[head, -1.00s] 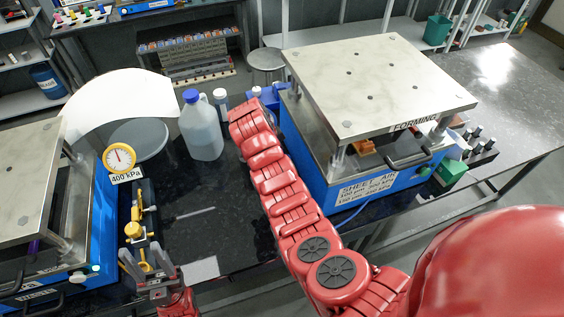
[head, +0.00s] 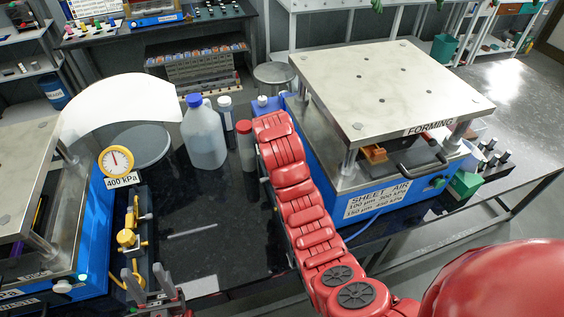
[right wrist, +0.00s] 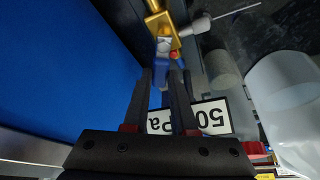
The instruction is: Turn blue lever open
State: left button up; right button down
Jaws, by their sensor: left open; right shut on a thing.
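The blue lever (right wrist: 162,76) shows in the right wrist view, just below a brass valve fitting (right wrist: 164,28). My right gripper (right wrist: 164,74) has its two dark fingers on either side of the lever and is shut on it. In the head view my right arm reaches over the bench beside the blue forming press (head: 385,195); its fingers and the lever are hidden there. My left gripper (head: 148,282) is open and empty at the bottom left, near a row of yellow valve fittings (head: 128,238).
A blue-capped jug (head: 204,138) and a red-capped bottle (head: 246,147) stand left of my right arm. A gauge (head: 116,160) marked 400 kPa stands by the left press. A white label (right wrist: 210,118) lies behind the right fingers.

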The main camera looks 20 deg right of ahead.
jog(key=n, duration=0.1)
jog(key=n+y, duration=0.1)
jog(key=shift+w+a+n, duration=0.1)
jog(key=shift+a+n, duration=0.2)
jog(key=shift+n, duration=0.1)
jog(key=shift+a+n+y+b, duration=0.2)
jog(key=shift+a+n+y, duration=0.1)
jog(key=shift+n, duration=0.45)
jog(key=shift+a+n+y+b, duration=0.2)
jog(key=shift+n+y, duration=0.1)
jog(key=shift+n, duration=0.45)
jog(key=shift+a, duration=0.1)
jog(key=c, duration=0.7)
grip_release()
jog(key=shift+s+p+v, duration=0.15)
jog(key=shift+p+v, duration=3)
jog(key=shift+v, duration=1.15)
jog(key=shift+s+p+v, duration=0.2)
jog(key=shift+p+v, duration=2.9)
jog(key=shift+v, duration=1.25)
